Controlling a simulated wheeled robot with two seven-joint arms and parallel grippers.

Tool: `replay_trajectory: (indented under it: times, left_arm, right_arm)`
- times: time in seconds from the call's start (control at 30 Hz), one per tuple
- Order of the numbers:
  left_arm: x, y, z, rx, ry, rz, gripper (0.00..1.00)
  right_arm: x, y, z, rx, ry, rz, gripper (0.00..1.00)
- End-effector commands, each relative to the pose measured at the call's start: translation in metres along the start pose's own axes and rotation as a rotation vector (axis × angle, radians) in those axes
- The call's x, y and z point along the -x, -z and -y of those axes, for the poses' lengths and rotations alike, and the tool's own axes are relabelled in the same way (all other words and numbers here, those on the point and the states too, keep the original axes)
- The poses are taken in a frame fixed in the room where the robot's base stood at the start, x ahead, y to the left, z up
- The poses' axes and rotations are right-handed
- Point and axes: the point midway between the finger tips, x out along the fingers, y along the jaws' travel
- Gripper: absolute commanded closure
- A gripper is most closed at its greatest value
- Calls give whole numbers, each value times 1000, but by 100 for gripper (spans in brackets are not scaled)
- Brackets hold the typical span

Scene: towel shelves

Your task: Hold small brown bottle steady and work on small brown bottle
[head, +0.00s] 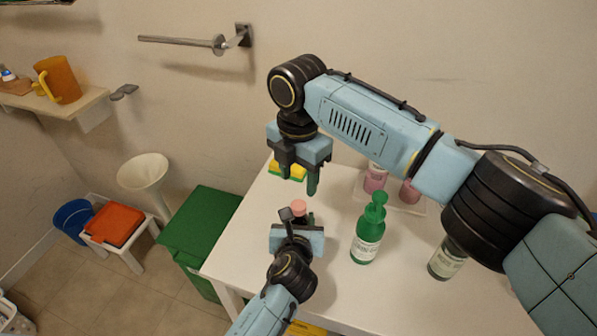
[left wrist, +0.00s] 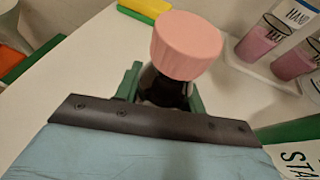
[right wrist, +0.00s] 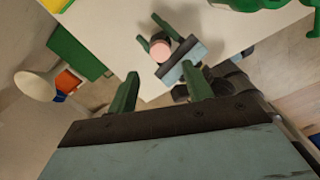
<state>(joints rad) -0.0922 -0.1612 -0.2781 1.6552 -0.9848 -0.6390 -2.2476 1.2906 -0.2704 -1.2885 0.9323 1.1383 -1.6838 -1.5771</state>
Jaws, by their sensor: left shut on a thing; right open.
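The small brown bottle shows mostly as its ribbed pink cap (head: 299,207), upright over the white table. In the left wrist view the cap (left wrist: 188,45) is large, and the dark bottle body (left wrist: 165,90) sits between the green fingers. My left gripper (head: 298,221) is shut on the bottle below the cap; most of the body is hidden. My right gripper (head: 298,182) is open and empty, pointing down above and slightly behind the bottle. In the right wrist view the cap (right wrist: 160,50) lies beyond and between the open fingertips, apart from them.
A green pump bottle (head: 368,236) stands right of my left gripper. A brown labelled bottle (head: 446,262) and pink containers (head: 375,181) are farther right. A yellow-green sponge (head: 287,171) lies behind. A green bin (head: 200,232) stands left of the table (head: 340,290).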

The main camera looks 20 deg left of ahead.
Motion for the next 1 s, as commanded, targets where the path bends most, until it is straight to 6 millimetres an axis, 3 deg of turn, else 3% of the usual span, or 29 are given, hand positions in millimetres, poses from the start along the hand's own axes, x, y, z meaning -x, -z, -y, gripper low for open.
replay_trajectory:
  times: [0.3, 0.5, 0.87, 1.0]
  left_arm:
    - [0, 0, 0, 0, 0, 0, 100]
    - [0, 0, 0, 0, 0, 0, 100]
    - [0, 0, 0, 0, 0, 0, 100]
    - [0, 0, 0, 0, 0, 0, 100]
  right_arm:
    - [-48, 0, 1, -3, 3, -1, 50]
    - [-70, 0, 1, -1, 3, -1, 50]
    - [-75, 0, 0, -1, 1, 0, 50]
    - [-75, 0, 0, -1, 1, 0, 64]
